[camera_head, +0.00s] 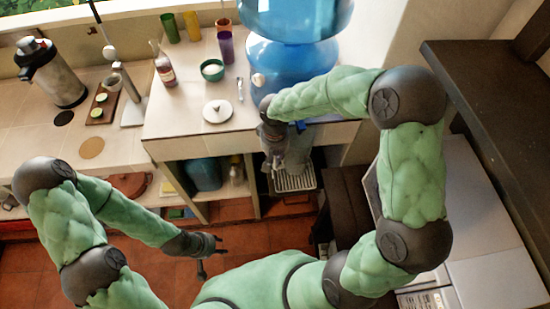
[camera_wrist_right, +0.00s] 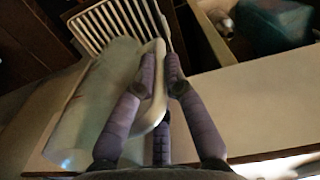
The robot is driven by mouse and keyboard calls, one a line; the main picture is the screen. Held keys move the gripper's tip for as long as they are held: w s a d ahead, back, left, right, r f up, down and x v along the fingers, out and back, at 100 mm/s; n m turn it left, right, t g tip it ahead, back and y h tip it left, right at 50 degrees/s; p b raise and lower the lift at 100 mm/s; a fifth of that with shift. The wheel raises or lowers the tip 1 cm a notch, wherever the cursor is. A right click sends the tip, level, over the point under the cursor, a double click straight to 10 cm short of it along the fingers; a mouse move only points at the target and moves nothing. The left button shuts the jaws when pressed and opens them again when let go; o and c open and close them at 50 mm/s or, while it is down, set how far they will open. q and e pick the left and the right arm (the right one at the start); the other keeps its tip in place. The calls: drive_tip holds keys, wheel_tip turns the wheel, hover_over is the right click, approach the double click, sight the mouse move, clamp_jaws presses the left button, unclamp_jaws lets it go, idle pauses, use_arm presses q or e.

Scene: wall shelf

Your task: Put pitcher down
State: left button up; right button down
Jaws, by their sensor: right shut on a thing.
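The pitcher (camera_wrist_right: 85,110) is pale and translucent, and fills the left of the right wrist view. Its light curved handle (camera_wrist_right: 157,100) runs between the fingers of my right gripper (camera_wrist_right: 160,75). That gripper is shut on the handle. In the head view my right gripper (camera_head: 273,158) points down in front of the counter edge, and hides most of the pitcher. My left gripper (camera_head: 212,248) is open and empty above the tiled floor.
The counter (camera_head: 190,118) holds a white lid (camera_head: 217,111), a green bowl (camera_head: 212,70), a bottle (camera_head: 164,68), several coloured cups and a large blue water jug (camera_head: 290,65). Shelves under the counter hold a teal container (camera_head: 203,174). A dark shelf (camera_head: 480,110) stands at right.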

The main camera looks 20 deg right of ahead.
drive_tip(key=shift+f, duration=0.45)
drive_tip(key=c, duration=1.3)
unclamp_jaws()
drive_tip(key=shift+r, duration=0.45)
wheel_tip(320, 180, up, 11)
drive_tip(key=shift+r+p, duration=0.2)
drive_tip(key=shift+p, duration=0.8)
